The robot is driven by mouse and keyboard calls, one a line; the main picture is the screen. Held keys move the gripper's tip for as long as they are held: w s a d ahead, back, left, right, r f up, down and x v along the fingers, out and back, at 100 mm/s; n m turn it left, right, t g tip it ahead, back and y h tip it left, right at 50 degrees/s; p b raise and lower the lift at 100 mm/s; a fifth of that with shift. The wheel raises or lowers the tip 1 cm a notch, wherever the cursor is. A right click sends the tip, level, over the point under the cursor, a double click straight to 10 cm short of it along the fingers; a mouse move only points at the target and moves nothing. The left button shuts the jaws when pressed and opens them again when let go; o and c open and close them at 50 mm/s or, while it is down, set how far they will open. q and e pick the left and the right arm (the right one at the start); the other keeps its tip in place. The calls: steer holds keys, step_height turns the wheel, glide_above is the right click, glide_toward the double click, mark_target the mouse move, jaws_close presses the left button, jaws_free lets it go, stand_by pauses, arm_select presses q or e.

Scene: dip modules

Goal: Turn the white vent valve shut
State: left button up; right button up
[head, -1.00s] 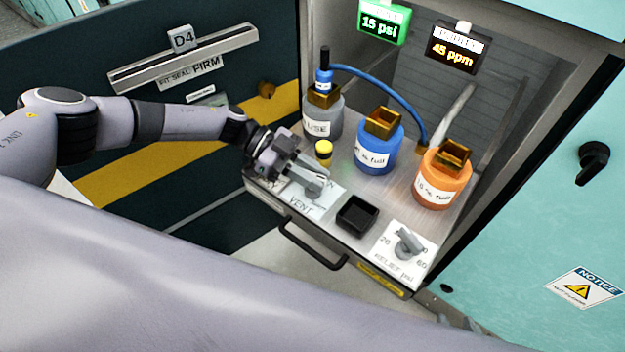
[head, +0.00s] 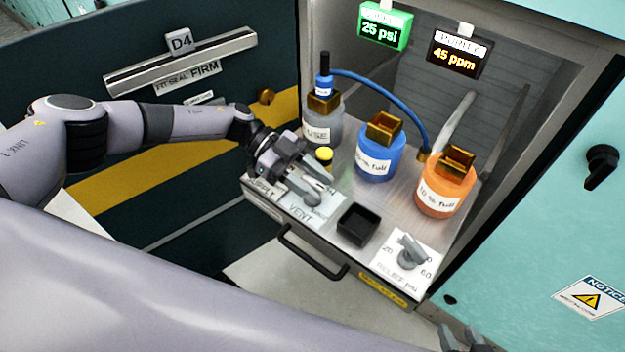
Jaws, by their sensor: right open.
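The VENT plate (head: 301,212) is white and lies at the front left of the metal shelf. My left gripper (head: 316,188) is over this plate, with its fingers at the vent valve. The fingers largely hide the valve's handle, so its angle and whether they grip it are unclear. My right gripper (head: 466,338) shows only at the bottom edge; it is open and apart from the shelf. The green display (head: 383,28) reads 25 psi.
A yellow-capped post (head: 324,155) stands just behind the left gripper. Grey (head: 322,128), blue (head: 376,160) and orange (head: 445,190) bottles stand behind. A black tray (head: 357,223) and the grey relief knob (head: 410,253) are to the right. A drawer handle (head: 305,252) juts out in front.

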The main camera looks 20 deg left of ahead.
mark_target(313, 181)
arm_select(q)
steer(key=shift+r, duration=0.1)
arm_select(e)
steer(key=shift+d, duration=0.1)
arm_select(q)
step_height(313, 181, up, 20)
steer(key=p, duration=0.3)
arm_select(e)
steer(key=shift+s+d+r, duration=0.2)
steer(key=shift+s+r, duration=0.05)
steer(key=shift+r, duration=0.5)
